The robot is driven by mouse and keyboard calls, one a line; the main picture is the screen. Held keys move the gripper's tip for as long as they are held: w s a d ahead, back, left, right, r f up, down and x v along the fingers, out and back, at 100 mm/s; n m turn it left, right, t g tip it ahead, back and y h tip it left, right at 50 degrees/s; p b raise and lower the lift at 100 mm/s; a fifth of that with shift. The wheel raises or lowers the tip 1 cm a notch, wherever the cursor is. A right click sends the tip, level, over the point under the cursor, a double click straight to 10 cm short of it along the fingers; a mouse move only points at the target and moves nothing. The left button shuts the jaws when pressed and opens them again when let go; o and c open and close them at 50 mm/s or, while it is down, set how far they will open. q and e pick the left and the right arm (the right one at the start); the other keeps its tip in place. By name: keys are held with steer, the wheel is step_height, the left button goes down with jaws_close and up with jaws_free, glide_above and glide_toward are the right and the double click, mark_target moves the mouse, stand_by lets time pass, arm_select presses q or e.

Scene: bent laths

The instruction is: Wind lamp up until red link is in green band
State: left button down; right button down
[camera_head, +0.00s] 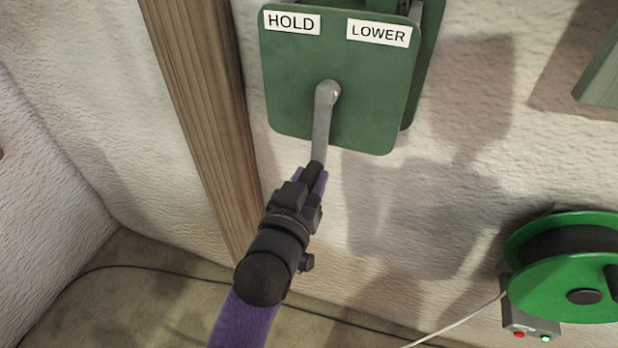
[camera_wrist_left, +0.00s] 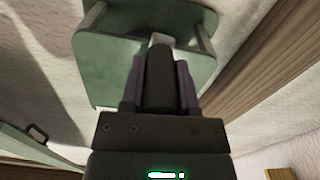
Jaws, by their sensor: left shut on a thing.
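A green winch plate (camera_head: 335,95) on the wall carries the labels HOLD (camera_head: 292,22) and LOWER (camera_head: 379,33). A grey crank arm (camera_head: 322,125) hangs down from its hub, tilted slightly left at the bottom. My left gripper (camera_head: 316,176) is shut on the dark crank handle (camera_head: 314,168) at the arm's lower end. The left wrist view shows the gripper's fingers (camera_wrist_left: 160,85) around the dark handle, with the green winch (camera_wrist_left: 115,70) behind. My right gripper is not in view. The lamp, red link and green band are not visible.
A wooden post (camera_head: 200,100) stands left of the winch. A green cable reel (camera_head: 560,265) is at the lower right, with a small box bearing red and green buttons (camera_head: 530,330) beside it. A dark cable (camera_head: 150,272) runs along the floor.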

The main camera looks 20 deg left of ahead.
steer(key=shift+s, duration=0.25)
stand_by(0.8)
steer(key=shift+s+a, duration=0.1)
